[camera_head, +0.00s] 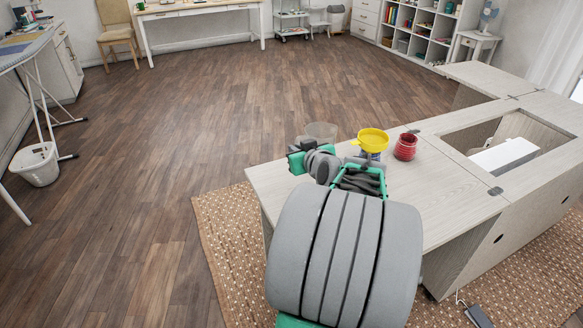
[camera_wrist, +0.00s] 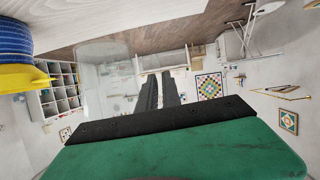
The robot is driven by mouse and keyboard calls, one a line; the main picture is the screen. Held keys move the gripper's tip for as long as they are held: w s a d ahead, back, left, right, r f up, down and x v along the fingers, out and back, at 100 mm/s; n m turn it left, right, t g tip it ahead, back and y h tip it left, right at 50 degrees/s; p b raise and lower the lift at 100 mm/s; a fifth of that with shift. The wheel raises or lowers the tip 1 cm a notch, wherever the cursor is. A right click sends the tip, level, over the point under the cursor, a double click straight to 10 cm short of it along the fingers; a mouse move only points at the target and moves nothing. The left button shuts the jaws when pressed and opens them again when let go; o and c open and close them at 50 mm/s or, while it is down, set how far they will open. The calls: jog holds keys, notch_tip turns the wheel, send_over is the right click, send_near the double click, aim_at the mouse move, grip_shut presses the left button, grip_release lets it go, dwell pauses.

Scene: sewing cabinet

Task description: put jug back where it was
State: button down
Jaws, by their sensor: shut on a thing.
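The jug (camera_head: 321,131) is a clear, see-through vessel at the far left end of the cabinet top (camera_head: 440,195). It also shows in the wrist view (camera_wrist: 104,72), faint, beside my fingers. My gripper (camera_wrist: 160,92) is shut, with its dark fingers close together at the right side of the jug, probably on its handle; the handle itself is too faint to make out. In the head view my own arm hides the fingers. I cannot tell whether the jug's base touches the top or hangs just above it.
A yellow funnel-like piece (camera_head: 373,139) over a blue item (camera_head: 369,155) stands right of the jug. A red jar (camera_head: 405,147) is beside it. Further right is an opening holding a white machine part (camera_head: 503,155). The cabinet's left edge is close to my arm.

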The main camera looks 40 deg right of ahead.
jog(key=shift+w+d+f+b, duration=0.15)
jog(key=shift+w+f, duration=0.55)
jog(key=shift+f, duration=0.7)
jog(key=shift+w+d+f+b, duration=0.15)
jog(key=shift+w+f, duration=0.55)
jog(key=shift+f, duration=0.75)
jog(key=shift+w+d+f+b, duration=0.1)
jog(key=shift+w+d+f, duration=0.15)
jog(key=shift+w+f, duration=0.8)
jog(key=shift+s+f, duration=0.35)
jog(key=shift+f, duration=0.1)
jog(key=shift+f, duration=0.15)
jog(key=c, duration=1.5)
grip_release()
jog(key=shift+c, duration=0.2)
